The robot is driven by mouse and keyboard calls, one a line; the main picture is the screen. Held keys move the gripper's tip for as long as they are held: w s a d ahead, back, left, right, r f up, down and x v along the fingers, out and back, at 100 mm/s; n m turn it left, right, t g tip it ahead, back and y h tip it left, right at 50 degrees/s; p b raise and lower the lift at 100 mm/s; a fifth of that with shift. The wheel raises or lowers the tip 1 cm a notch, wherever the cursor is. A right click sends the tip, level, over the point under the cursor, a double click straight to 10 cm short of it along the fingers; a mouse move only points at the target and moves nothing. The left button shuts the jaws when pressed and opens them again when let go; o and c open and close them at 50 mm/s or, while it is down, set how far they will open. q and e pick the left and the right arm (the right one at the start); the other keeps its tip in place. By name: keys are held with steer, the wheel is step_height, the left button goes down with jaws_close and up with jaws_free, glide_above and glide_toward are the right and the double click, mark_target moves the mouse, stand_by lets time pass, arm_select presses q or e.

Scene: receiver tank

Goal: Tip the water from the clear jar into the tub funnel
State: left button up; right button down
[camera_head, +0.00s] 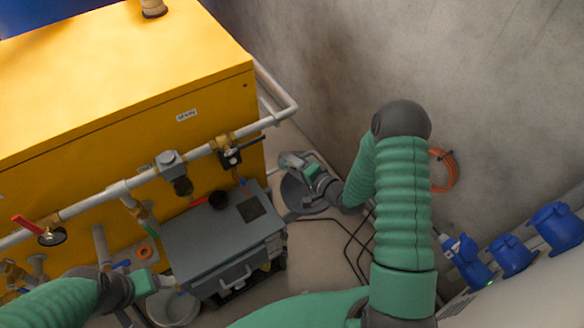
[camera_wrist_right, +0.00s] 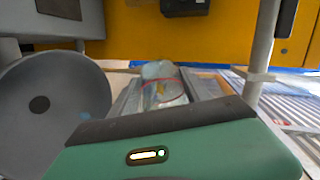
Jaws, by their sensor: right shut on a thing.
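The clear jar (camera_wrist_right: 163,88) sits between the fingers of my right gripper (camera_wrist_right: 165,95) in the right wrist view, with a thin red line around it. The gripper is shut on it. In the head view my right gripper (camera_head: 293,161) is over the far edge of the dark grey tub funnel (camera_head: 303,198), and the jar is too small to make out. In the wrist view the round funnel (camera_wrist_right: 75,95), with a dark hole, lies left of the jar. The water level and jar tilt are unclear. My left gripper (camera_head: 165,282) is above a pale bucket (camera_head: 172,310); its fingers are unclear.
A grey box with a handle (camera_head: 222,245) stands left of the funnel. The yellow tank (camera_head: 120,80) has pipes and valves (camera_head: 170,165) along its front. A concrete wall (camera_head: 320,60) rises behind. Black cables (camera_head: 358,245) cross the floor; blue sockets (camera_head: 510,255) are at right.

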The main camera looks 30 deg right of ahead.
steer(key=shift+d+r, duration=0.1)
steer(key=shift+s+d+m+t+b, duration=0.15)
steer(key=shift+m+t+b, duration=0.25)
steer(key=shift+t+b, duration=0.25)
steer(key=shift+r+t+y+b, duration=0.35)
steer(key=shift+t+y+b, duration=0.1)
steer(key=shift+b, duration=0.1)
steer(key=shift+d+r+m, duration=0.1)
steer(key=shift+r+m, duration=0.15)
steer(key=shift+m, duration=0.05)
